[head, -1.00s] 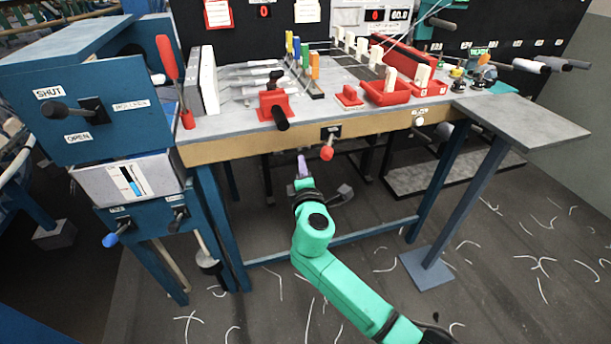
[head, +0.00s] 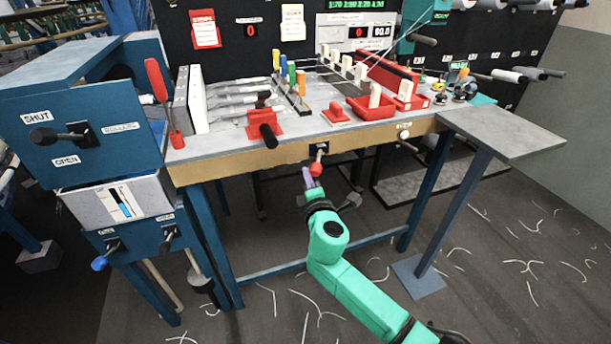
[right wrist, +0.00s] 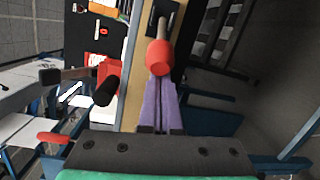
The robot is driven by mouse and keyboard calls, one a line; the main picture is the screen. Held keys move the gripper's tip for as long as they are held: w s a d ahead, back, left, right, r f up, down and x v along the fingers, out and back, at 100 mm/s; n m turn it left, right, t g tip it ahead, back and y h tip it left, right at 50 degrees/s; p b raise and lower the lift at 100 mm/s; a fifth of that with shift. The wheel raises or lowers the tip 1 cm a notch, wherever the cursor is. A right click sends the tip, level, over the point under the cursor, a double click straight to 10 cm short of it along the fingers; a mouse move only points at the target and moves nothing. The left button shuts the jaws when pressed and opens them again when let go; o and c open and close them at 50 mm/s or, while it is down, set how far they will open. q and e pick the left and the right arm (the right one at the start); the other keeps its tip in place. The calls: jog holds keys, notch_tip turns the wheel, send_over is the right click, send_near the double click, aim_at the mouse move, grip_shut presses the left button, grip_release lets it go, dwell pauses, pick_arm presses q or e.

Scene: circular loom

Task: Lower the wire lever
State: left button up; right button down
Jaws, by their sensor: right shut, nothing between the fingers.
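A lever with a red knob (head: 316,169) sticks out from a dark plate on the front edge of the workbench; its label is too small to read. In the right wrist view the same red knob (right wrist: 160,57) stands just beyond my purple fingertips. My right gripper (head: 308,179) is just left of the knob and slightly below it in the head view. Its fingers (right wrist: 160,95) are shut with nothing between them. They are at or very near the knob; I cannot tell whether they touch. My left gripper is not in view.
A red block with a black handle (head: 265,128) stands on the bench above. Red trays (head: 371,112) lie to its right. A blue cabinet (head: 85,130) with black-handled levers stands at left. A side shelf (head: 505,133) juts out at right. The floor has scattered white strands.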

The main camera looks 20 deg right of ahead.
jog(key=shift+s+d+n+y, duration=0.2)
jog(key=shift+d+n+y, duration=0.1)
jog(key=shift+n+y, duration=0.1)
jog(key=d+n+g+y+b, duration=0.4)
jog(key=d+n+y, duration=0.4)
jog(key=d+y, duration=0.3)
jog(key=shift+s+d+y+b, duration=0.15)
jog(key=shift+s+y+b, duration=0.15)
jog(key=shift+b, duration=0.35)
jog(key=shift+d+r, duration=0.15)
jog(key=shift+r, duration=0.05)
